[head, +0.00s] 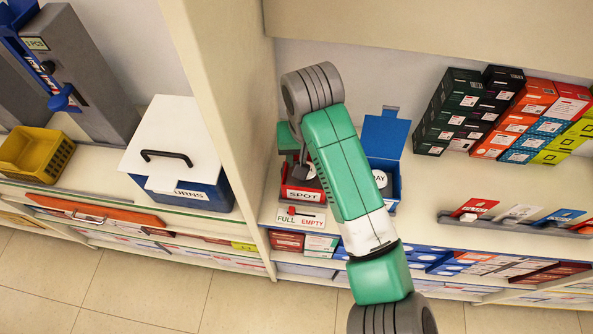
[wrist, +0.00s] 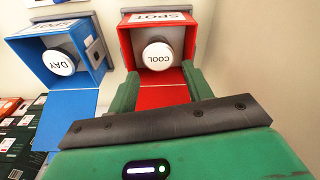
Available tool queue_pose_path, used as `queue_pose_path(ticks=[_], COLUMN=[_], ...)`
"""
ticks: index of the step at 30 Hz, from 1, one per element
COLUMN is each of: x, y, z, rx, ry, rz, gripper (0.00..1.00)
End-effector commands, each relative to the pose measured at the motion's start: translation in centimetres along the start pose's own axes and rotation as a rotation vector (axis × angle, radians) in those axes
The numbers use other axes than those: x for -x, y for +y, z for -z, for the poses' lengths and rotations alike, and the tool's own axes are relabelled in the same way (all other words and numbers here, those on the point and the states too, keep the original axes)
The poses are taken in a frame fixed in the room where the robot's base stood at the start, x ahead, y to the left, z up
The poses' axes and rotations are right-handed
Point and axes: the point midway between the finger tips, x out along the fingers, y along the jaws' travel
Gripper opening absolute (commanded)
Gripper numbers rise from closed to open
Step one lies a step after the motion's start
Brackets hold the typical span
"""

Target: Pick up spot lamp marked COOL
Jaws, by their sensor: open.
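The spot lamp marked COOL (wrist: 157,55) has a round white face, its lettering upside down in the wrist view. It sits inside the open red box marked SPOT (wrist: 128,50), which also shows in the head view (head: 303,195), partly behind my arm. My gripper (wrist: 160,87) is open, its green fingers apart at the front of the red box, the lamp face beyond them and between their lines. In the head view my arm hides most of the gripper.
An open blue box (wrist: 82,72) holds a white lamp marked DAY (wrist: 61,61), beside the red box. A FULL/EMPTY sign (head: 300,218) lies in front on the shelf. A white-lidded blue bin (head: 178,150) stands left, past an upright panel (head: 222,110). Stacked cartons (head: 500,115) stand right.

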Motion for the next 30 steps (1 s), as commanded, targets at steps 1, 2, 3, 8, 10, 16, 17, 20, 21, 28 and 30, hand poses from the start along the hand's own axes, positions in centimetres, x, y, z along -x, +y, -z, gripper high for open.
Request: queue_pose_path(ticks=[1,2,3,8,10,16,17,20,21,28,30], x=[-0.8,-1.3,-1.9,-2.5,-3.1,-6.7,-7.2,-7.8,-7.7,-7.5,-7.5], y=[0.0,0.0,0.0,-0.1,0.0,0.1,0.1,0.0,0.0,0.0,0.0], z=[-0.1,-0.1,-0.1,0.0,-0.1,-0.3,-0.3,-0.2,-0.2,-0.2,-0.2], rx=[0.001,0.001,0.001,0.002,0.002,0.002,0.002,0.002,0.003,0.003,0.003], ry=[-0.001,-0.002,-0.001,0.002,0.001,0.002,0.002,0.003,0.004,0.004,0.004], rz=[0.0,0.0,0.0,0.001,0.001,0.0,0.001,0.002,0.002,0.002,0.002], gripper=[0.5,0.5,0.5,0.5,0.5,0.5,0.5,0.5,0.5,0.29,0.21])
